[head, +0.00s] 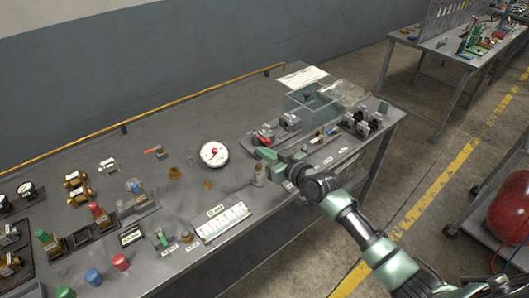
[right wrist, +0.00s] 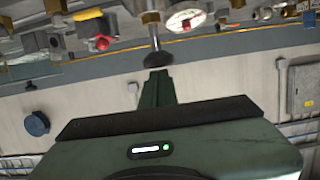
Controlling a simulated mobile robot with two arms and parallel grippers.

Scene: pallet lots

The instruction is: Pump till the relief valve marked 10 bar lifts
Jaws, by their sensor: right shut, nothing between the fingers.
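My right gripper (head: 268,156) reaches in from the lower right over the bench, its fingers shut with nothing between them. In the right wrist view, the shut fingers (right wrist: 157,85) end close to a dark round knob on a metal rod (right wrist: 158,58); I cannot tell whether they touch. A white dial gauge (head: 214,154) with red on its face lies left of the gripper, and it also shows in the right wrist view (right wrist: 186,19). Valves with red (head: 97,211) and green (head: 43,236) caps stand at the left. I cannot read a 10 bar mark. My left gripper is out of view.
The grey bench (head: 205,110) has bare room at the back. A clear box (head: 313,104) and several metal fittings stand at its right end. A red tank (head: 510,208) stands on a cart to the right.

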